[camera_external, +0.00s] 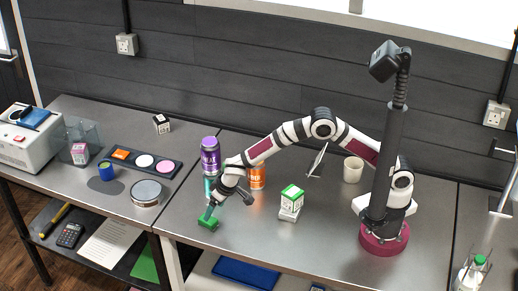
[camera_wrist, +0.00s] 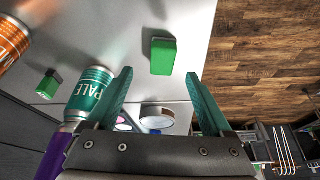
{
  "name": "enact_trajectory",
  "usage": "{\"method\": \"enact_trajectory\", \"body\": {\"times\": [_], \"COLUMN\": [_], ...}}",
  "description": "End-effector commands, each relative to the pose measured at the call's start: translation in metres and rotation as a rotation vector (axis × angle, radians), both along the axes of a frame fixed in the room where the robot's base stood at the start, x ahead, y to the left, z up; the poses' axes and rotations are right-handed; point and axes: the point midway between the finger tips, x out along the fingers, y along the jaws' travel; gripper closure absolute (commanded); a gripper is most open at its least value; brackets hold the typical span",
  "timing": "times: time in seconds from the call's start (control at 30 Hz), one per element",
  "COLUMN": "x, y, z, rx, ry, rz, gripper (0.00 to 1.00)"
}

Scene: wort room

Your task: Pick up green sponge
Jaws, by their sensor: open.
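The green sponge (camera_external: 207,222) lies on the steel table, close to its front edge, left of my arm's base. In the wrist view the sponge (camera_wrist: 163,57) is a small green block just beyond the fingertips, roughly in line with the gap between them. My gripper (camera_external: 208,213) points down at the sponge from above. In the wrist view its two teal fingers (camera_wrist: 160,78) are spread apart with nothing between them. Whether a fingertip touches the sponge, I cannot tell.
A teal can (camera_wrist: 91,92) stands close beside my left finger in the wrist view. A purple can (camera_external: 210,157) and an orange can (camera_external: 257,176) stand behind the gripper. A green-and-white box (camera_external: 291,198) stands to the right. The table's front edge is near.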

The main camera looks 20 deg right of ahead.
Motion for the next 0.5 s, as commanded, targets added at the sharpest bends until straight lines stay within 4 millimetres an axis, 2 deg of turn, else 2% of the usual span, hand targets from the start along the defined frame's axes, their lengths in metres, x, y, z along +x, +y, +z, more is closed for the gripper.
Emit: {"method": "enact_trajectory", "body": {"times": [0.13,0.3,0.4,0.5], "x": [0.006,0.015,0.019,0.02], "y": [0.004,0.016,0.018,0.019], "z": [-0.017,-0.049,-0.059,-0.06], "rx": [-0.001,-0.002,0.0,0.001], "ry": [0.0,0.001,0.001,0.001], "rz": [0.0,0.0,0.0,0.0], "gripper": [0.15,0.15,0.15,0.15]}}
